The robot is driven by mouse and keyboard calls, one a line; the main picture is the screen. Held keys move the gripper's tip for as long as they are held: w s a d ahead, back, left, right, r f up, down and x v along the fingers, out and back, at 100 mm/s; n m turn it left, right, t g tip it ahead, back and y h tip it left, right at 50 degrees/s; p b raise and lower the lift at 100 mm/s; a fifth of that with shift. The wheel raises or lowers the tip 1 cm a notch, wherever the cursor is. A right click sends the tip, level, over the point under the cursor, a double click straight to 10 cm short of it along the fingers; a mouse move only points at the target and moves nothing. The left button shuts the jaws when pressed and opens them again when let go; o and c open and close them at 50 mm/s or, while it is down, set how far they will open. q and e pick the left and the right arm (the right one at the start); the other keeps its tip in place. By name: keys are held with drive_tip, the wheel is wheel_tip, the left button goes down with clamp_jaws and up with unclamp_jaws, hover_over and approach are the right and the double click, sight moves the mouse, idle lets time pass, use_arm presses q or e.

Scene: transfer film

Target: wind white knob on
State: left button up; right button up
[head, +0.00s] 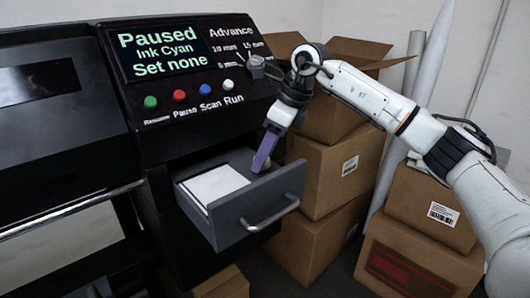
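A white round button (228,85) sits above the word Run on the black machine's panel. To its upper right, a dark grey knob (256,67) sits below the word Advance, among millimetre marks. The screen (165,50) reads Paused, Ink Cyan, Set none. My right gripper (264,153) points down over the open grey drawer, below and right of the white button and apart from it. A purple slab-like piece shows at its tip; I cannot tell whether it is held or part of the fingers. My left gripper is not in view.
The drawer (245,208) is pulled out, with a white sheet or block (214,186) inside. Green (150,102), red (179,96) and blue (205,91) buttons line the panel. Stacked cardboard boxes (335,170) and pale rolls (408,95) crowd the right.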

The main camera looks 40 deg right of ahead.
drive_tip(key=c, duration=0.9)
drive_tip(key=shift+m, duration=0.7)
drive_tip(key=shift+a+m+t+h, duration=0.1)
drive_tip(key=shift+m+t+h, duration=0.3)
drive_tip(key=shift+m, duration=0.75)
drive_tip(key=shift+a+m+t+h, duration=0.1)
drive_tip(key=shift+m+h, duration=0.5)
drive_tip(key=shift+m, duration=0.55)
drive_tip(key=o, duration=1)
drive_tip(key=shift+s, duration=0.1)
drive_tip(key=shift+o, duration=0.2)
